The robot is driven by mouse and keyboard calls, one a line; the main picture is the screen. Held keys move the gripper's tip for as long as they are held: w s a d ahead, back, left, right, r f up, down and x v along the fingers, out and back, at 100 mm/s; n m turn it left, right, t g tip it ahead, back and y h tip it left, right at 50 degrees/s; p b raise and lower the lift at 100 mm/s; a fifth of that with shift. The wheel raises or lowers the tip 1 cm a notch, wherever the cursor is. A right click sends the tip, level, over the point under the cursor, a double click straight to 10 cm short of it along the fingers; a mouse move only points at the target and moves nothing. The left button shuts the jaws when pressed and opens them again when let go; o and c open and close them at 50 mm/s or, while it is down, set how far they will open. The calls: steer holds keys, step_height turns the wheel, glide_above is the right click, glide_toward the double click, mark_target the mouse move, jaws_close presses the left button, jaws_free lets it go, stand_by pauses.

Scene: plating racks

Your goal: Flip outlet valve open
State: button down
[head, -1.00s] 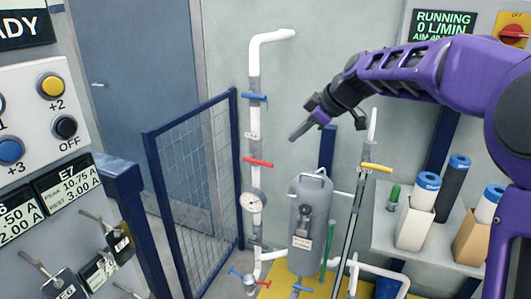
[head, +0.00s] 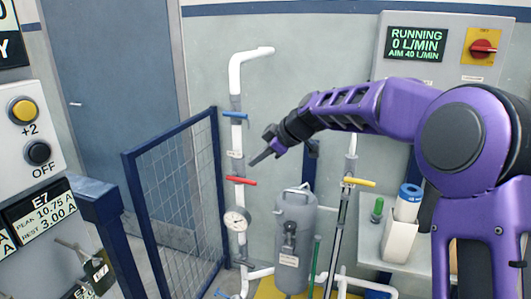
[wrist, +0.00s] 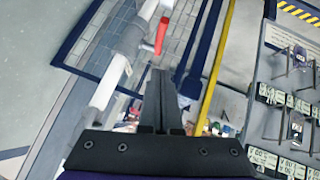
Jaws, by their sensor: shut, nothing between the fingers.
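A white and grey left pipe (head: 236,138) runs up the wall. It carries a blue lever handle (head: 235,115), a red lever handle (head: 241,181) below it, and a round gauge (head: 237,219). A yellow lever handle (head: 360,182) sits on the right pipe (head: 351,145). The handles look crosswise to their pipes. Which one is the outlet valve I cannot tell; the small tags are unreadable. My gripper (head: 256,160) is shut and empty, just right of the left pipe, between the blue and red handles in the picture. In the wrist view, the red handle (wrist: 162,35) lies beyond my fingertips (wrist: 157,72).
A grey tank (head: 295,235) stands between the pipes. A blue mesh fence panel (head: 170,195) is left of the left pipe. A control box reading "RUNNING 0 L/MIN" (head: 417,42) hangs at upper right. Filter cartridges (head: 405,215) stand on a shelf at right.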

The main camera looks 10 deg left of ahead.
mark_target(245, 181)
steer(key=shift+w+a+f, duration=0.35)
steer(key=shift+f, duration=0.7)
steer(key=shift+w+a+f, duration=0.35)
steer(key=shift+a+f, duration=0.05)
steer(key=shift+f, duration=0.65)
steer(key=shift+w+a+f, duration=0.35)
steer(key=shift+f, duration=0.7)
steer(key=shift+w+d+f, duration=0.1)
steer(key=shift+w+f, duration=0.05)
steer(key=shift+f, duration=0.1)
steer(key=shift+s+b, duration=0.2)
steer(key=shift+b, duration=0.15)
